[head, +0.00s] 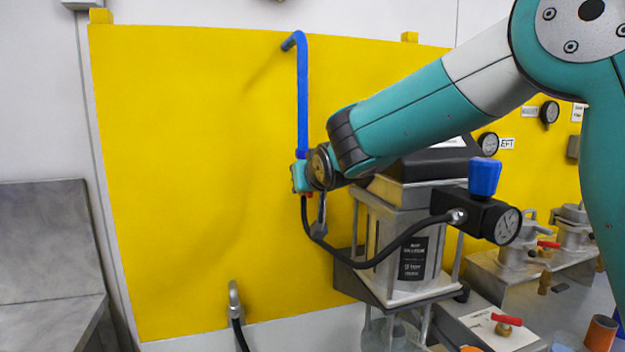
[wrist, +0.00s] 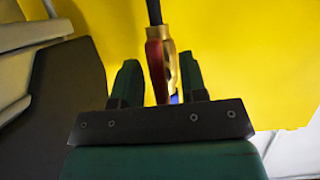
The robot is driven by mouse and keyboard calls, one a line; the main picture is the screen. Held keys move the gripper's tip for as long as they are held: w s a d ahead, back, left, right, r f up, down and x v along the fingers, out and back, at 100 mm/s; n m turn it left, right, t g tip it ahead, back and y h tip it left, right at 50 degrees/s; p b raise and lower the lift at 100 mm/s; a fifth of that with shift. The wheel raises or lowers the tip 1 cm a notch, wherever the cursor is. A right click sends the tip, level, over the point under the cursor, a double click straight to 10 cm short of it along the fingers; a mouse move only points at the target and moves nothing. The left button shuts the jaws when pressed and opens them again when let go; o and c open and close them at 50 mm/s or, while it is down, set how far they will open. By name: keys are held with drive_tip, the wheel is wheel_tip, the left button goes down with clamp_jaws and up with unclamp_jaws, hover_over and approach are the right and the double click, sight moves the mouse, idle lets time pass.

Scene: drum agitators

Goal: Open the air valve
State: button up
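The air valve shows in the wrist view as a brass body (wrist: 169,36) with a red handle (wrist: 155,70), on a black hose. My gripper (wrist: 158,75) has its two green fingers on either side of the valve. A gap shows between the left finger and the red handle; the right finger is close to the brass, and I cannot tell whether it touches. In the head view my gripper (head: 300,178) is at the lower end of the blue pipe (head: 303,100), where it mostly hides the valve. Only a little red shows there.
A yellow panel (head: 190,180) stands behind the valve. A black hose (head: 385,257) runs from the valve area to a regulator with a blue knob (head: 484,177), right of a steel-framed pump unit. Gauges and red-handled fittings are farther right. The space left of the pipe is clear.

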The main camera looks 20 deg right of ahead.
drive_tip(key=b+v, duration=0.4)
drive_tip(key=v, duration=1.3)
drive_tip(key=shift+s+r+b, duration=0.15)
drive_tip(key=shift+b, duration=0.15)
